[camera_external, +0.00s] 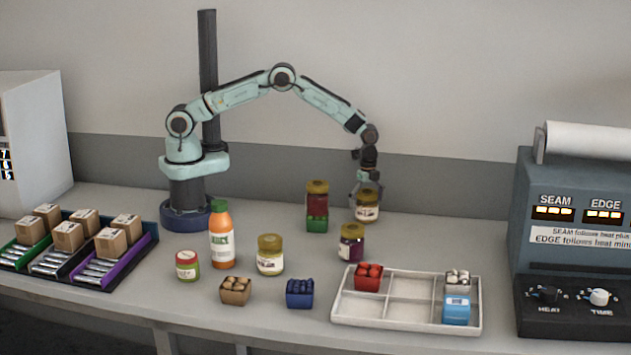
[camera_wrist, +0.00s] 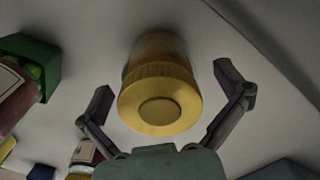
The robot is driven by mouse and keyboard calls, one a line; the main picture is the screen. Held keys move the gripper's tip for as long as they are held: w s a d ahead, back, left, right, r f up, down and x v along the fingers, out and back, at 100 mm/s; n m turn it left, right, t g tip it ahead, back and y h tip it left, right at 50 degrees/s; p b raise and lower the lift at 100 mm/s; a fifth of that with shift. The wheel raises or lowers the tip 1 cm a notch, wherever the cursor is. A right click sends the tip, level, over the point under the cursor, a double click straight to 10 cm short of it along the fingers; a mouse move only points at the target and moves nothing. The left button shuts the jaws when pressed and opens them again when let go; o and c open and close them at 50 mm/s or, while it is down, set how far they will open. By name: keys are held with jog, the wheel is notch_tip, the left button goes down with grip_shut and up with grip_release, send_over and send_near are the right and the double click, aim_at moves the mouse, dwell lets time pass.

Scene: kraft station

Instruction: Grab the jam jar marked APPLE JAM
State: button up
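Several gold-lidded jars stand on the table; their label print is too small to read. One with pale contents (camera_external: 367,213) is at my gripper (camera_external: 366,185), at the back. In the wrist view its gold lid (camera_wrist: 158,100) sits between the spread fingers of my gripper (camera_wrist: 164,78), with gaps on both sides. My gripper is open and holds nothing. Another pale jar (camera_external: 270,262) stands front left, a dark purple jar (camera_external: 351,247) stands in front of my gripper, and a red jar (camera_external: 317,200) is at the back left, by a green box (camera_external: 317,225).
A white divided tray (camera_external: 408,313) holds small boxes at front right. A sealing machine (camera_external: 570,235) is far right; carton racks (camera_external: 75,250) are far left.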

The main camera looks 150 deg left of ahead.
jog(key=c, duration=1.1)
jog(key=shift+c, duration=0.2)
jog(key=shift+r, duration=0.15)
